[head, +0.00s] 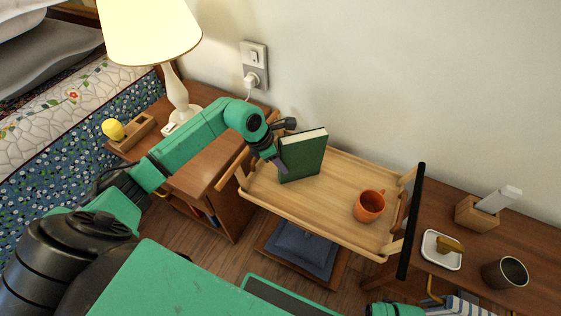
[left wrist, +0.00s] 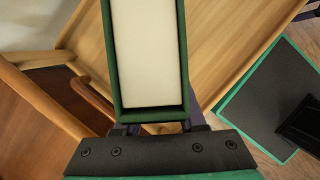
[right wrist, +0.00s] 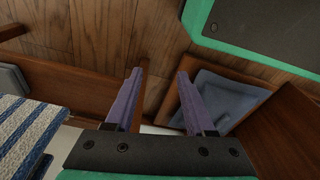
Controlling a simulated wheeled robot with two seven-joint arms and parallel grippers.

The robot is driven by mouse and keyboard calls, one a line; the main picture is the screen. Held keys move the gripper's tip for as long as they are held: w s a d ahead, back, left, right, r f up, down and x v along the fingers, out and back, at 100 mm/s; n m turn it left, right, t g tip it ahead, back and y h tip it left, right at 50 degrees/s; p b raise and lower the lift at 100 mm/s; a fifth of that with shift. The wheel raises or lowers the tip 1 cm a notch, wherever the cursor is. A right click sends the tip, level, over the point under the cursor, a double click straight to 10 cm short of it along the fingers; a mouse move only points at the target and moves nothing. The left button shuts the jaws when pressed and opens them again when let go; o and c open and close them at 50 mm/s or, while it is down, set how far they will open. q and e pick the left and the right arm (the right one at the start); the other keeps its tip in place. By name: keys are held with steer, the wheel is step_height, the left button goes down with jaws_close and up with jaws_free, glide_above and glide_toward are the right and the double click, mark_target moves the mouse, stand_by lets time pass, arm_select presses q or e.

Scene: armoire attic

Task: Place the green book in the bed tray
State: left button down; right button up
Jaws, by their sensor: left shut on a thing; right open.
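The green book (head: 302,157) stands upright at the left part of the wooden bed tray (head: 335,174). My left gripper (head: 281,158) is shut on the book's left edge. In the left wrist view the book (left wrist: 183,62) shows its pale page edges facing the camera, between the fingers, with the tray (left wrist: 225,45) below. I cannot tell whether the book's lower edge touches the tray. An orange mug (head: 369,206) stands on the tray's right part. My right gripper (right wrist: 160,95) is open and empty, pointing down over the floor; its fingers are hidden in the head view.
A lamp (head: 150,30) stands on the left nightstand (head: 213,165). The right nightstand (head: 462,207) holds a dish, a dark cup and a wooden holder. A thin black panel (head: 411,222) stands at the tray's right end. A blue cushion (head: 303,249) lies below the tray.

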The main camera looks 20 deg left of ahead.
arm_select(q)
steer(key=shift+c, duration=2.4)
jaws_free()
steer(key=p+v, duration=0.1)
steer(key=v, duration=1.1)
arm_select(e)
steer(key=shift+s+d+f, duration=0.2)
steer(key=shift+s+f, duration=0.3)
steer(key=shift+f, duration=0.1)
steer(key=shift+s+d+f, duration=0.15)
steer(key=shift+s+f, duration=0.35)
steer(key=shift+f, duration=0.05)
